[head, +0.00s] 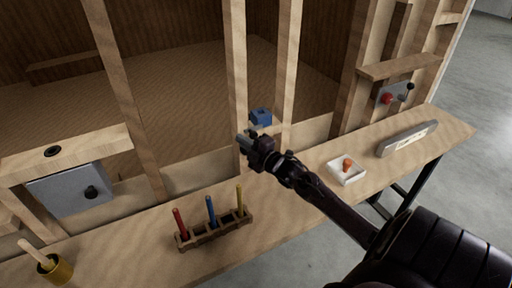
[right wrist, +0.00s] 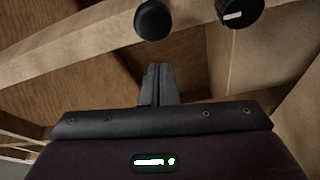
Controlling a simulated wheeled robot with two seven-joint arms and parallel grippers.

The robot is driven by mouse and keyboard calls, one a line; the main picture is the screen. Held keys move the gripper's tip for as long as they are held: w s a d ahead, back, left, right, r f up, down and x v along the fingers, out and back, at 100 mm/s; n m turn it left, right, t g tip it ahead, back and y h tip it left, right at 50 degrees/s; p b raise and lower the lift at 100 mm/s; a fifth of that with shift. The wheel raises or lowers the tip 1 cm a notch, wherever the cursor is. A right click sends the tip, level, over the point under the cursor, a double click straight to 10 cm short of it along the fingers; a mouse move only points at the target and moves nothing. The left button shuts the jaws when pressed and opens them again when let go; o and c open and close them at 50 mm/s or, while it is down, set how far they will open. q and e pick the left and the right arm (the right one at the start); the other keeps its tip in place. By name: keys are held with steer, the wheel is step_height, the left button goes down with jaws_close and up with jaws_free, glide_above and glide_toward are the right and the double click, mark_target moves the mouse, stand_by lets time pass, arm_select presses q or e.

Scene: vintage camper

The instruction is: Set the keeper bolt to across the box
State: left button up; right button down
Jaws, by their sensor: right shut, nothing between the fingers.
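A blue box (head: 261,117) with a dark opening sits on a short wooden crosspiece between two upright studs. I cannot make out the keeper bolt for certain or which way it is set. My right gripper (head: 246,142) is just below and left of the blue box, by the left stud, and looks apart from the box. In the right wrist view its fingers (right wrist: 157,84) are together and empty. Beyond them are a round black knob (right wrist: 153,19) and a second dark round part (right wrist: 240,12) with a white mark, by a wooden beam. My left gripper is not in view.
The wooden bench carries a rack (head: 214,230) of coloured sticks, a white tray (head: 346,171) with an orange-topped piece, a grey handled piece (head: 407,139) and a brass cup (head: 55,267). Grey panels (head: 70,190) and (head: 393,97) bear knobs. Upright studs flank the right gripper.

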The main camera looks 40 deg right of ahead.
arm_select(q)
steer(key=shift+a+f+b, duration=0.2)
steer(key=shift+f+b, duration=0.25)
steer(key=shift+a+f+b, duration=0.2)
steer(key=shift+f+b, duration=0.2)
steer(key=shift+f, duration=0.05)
arm_select(e)
steer(key=s, duration=1)
steer(key=shift+f, duration=0.2)
steer(key=shift+f, duration=0.1)
